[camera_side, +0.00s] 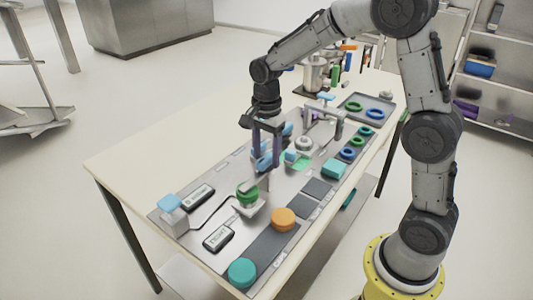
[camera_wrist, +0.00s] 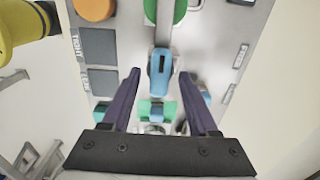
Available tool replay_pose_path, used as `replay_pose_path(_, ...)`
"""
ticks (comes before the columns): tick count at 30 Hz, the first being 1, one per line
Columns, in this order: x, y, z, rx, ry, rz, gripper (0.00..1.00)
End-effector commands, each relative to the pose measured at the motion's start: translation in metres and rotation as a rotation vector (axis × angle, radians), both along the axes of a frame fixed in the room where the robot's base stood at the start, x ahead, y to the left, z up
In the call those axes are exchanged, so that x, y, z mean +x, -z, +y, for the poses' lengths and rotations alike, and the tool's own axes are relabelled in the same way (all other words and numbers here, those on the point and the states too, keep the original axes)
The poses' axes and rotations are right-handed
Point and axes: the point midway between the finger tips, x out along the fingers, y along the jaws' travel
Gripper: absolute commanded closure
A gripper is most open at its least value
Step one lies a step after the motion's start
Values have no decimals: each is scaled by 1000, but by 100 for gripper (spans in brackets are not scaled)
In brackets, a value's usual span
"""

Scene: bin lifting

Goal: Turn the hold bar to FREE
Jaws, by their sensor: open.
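The hold bar appears to be a grey lever with a blue handle (camera_wrist: 160,72). In the wrist view it runs from the handle up past a green disc (camera_wrist: 180,10). In the side view the blue handle (camera_side: 263,161) is partly hidden by the fingers, and the green disc (camera_side: 247,192) is in front of it. My gripper (camera_side: 266,164) is open and points down over the panel. In the wrist view the fingertips of my gripper (camera_wrist: 160,74) stand left and right of the handle, with a gap on each side. I cannot read a FREE mark.
The grey panel (camera_side: 232,262) carries an orange disc (camera_side: 284,219), a teal disc (camera_side: 242,272), a blue-topped block (camera_side: 171,204) and two dark label plates (camera_side: 198,195). Behind my gripper stand a grey arched handle (camera_side: 325,111) and a tray of rings (camera_side: 345,106). The table's left side (camera_side: 130,160) is clear.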

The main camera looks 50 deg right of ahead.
Motion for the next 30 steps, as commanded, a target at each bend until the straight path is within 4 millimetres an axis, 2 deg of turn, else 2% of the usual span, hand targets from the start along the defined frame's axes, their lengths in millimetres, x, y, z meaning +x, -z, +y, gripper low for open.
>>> replay_pose_path(8,0,1,0,0,0,0,42)
replay_pose_path(15,0,1,0,0,0,0,85)
replay_pose_path(18,0,1,0,0,0,0,100)
replay_pose_path(30,0,0,0,0,0,-1,100)
